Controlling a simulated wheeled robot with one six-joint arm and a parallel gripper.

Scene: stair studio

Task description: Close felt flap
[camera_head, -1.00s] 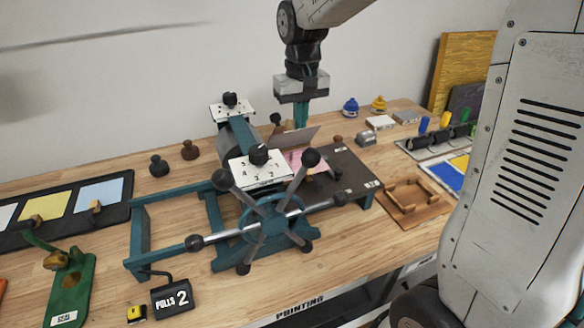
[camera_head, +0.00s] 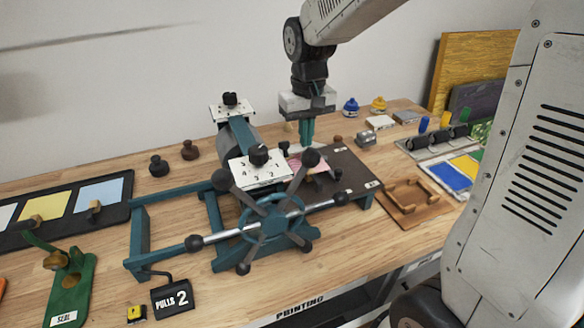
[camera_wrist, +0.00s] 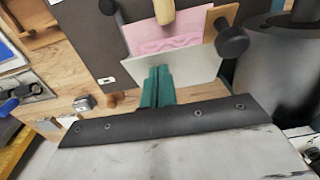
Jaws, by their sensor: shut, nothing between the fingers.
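My gripper (camera_head: 307,140) is shut and empty, with its teal fingers pointing down behind the press's numbered plate. The wrist view shows the closed fingers (camera_wrist: 157,86) at the near edge of a pale grey panel (camera_wrist: 190,66), which looks like the felt flap. The fingertips overlap it in the picture; I cannot tell whether they touch it. The panel looks tilted beside a pink patterned sheet (camera_wrist: 165,40). In the head view, part of the pink sheet (camera_head: 322,168) shows on the dark press bed (camera_head: 345,168); the flap is not clearly visible there.
The star-shaped wheel (camera_head: 268,218) and numbered plate (camera_head: 258,170) of the press stand in front of my gripper. A grey roller (camera_wrist: 285,65) is at the right in the wrist view. A wooden frame (camera_head: 385,206) lies right of the press bed.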

